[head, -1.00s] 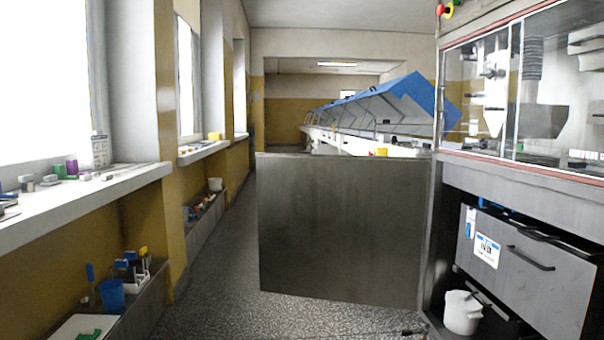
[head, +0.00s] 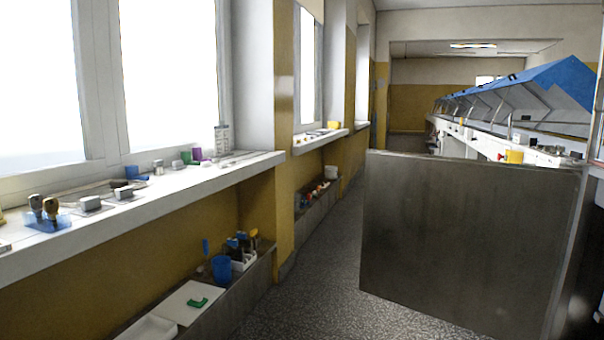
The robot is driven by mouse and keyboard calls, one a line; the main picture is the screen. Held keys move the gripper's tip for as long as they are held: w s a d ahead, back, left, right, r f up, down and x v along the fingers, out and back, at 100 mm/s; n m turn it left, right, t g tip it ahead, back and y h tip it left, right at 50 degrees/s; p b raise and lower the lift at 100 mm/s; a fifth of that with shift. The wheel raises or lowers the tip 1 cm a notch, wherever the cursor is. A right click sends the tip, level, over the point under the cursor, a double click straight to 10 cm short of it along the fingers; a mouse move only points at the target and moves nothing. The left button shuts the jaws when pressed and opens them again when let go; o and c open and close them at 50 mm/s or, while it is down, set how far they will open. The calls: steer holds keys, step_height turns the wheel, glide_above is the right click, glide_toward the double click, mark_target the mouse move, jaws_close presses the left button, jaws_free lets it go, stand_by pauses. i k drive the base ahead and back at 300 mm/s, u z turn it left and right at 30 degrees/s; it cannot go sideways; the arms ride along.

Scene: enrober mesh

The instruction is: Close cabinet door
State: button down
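The cabinet door (head: 465,240) is a large flat grey metal panel on the right of the head view. It stands open, swung out across part of the aisle, with its right edge at the cabinet (head: 590,250). Only a narrow strip of the cabinet shows at the right edge of the picture, and its inside is hidden. My gripper is not in view.
A window sill (head: 150,195) with small items runs along the left wall. Below it a low ledge holds a blue cup (head: 221,268) and a white board (head: 188,303). Speckled floor (head: 320,270) is free between ledge and door. Blue-hooded benches (head: 555,85) stand behind the door.

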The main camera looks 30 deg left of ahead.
mark_target(477, 245)
steer(key=u, duration=0.85)
steer(key=i, duration=3.1)
steer(key=z, duration=0.65)
